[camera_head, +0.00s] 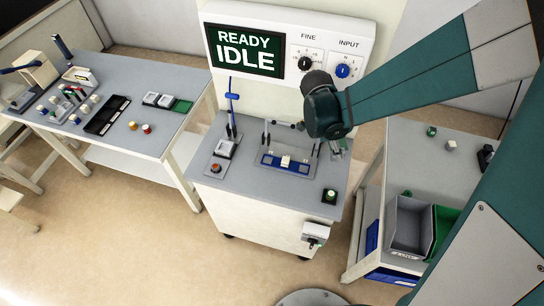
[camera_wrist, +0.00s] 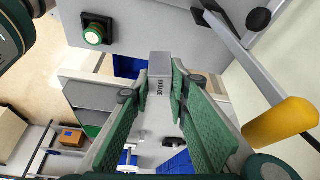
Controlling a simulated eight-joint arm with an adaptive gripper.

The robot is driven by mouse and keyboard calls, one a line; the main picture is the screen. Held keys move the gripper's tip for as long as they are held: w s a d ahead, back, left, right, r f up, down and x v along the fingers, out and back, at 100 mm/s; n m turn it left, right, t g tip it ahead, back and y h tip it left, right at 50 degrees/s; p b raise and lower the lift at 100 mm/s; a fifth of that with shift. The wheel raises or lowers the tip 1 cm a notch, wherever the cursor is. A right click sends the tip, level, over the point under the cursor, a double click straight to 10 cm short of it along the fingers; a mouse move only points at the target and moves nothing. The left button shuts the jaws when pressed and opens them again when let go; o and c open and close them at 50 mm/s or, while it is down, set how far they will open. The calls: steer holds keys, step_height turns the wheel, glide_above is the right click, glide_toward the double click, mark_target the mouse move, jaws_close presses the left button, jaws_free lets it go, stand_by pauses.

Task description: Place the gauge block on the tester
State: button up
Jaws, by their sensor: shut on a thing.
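The gauge block (camera_wrist: 160,88) is a grey metal bar marked "30 mm". In the wrist view it is gripped between the green finger pads of my gripper (camera_wrist: 168,85), its far end sticking out past them. In the head view my gripper (camera_head: 339,148) hangs over the right side of the tester (camera_head: 255,222), a white cabinet with a grey top; the block is too small to make out there. On the tester top a blue fixture (camera_head: 273,160) carries a small pale piece (camera_head: 286,161). It lies left of my gripper.
The display (camera_head: 246,52) reads "READY IDLE". A green button (camera_head: 330,196) is at the tester's front right. A pad with a red button (camera_head: 216,168) and upright rods stand at left. Side tables (camera_head: 160,75) hold small parts; grey and green bins (camera_head: 410,225) are at right.

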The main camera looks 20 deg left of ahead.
steer(key=shift+s+a+r+m+g, duration=0.25)
steer(key=shift+s+a+r+m, duration=0.4)
steer(key=shift+a, duration=0.25)
steer(key=shift+s+a+r+m+g, duration=0.25)
steer(key=shift+s+a+r+m, duration=0.35)
steer(key=shift+a, duration=0.25)
steer(key=shift+f, duration=0.2)
steer(key=shift+f+b, duration=0.5)
steer(key=shift+f, duration=2.55)
steer(key=shift+f+b, duration=0.4)
steer(key=shift+f, duration=1.45)
steer(key=shift+f, duration=0.2)
steer(key=o, duration=0.9)
steer(key=shift+o, duration=0.2)
steer(key=shift+r, duration=0.15)
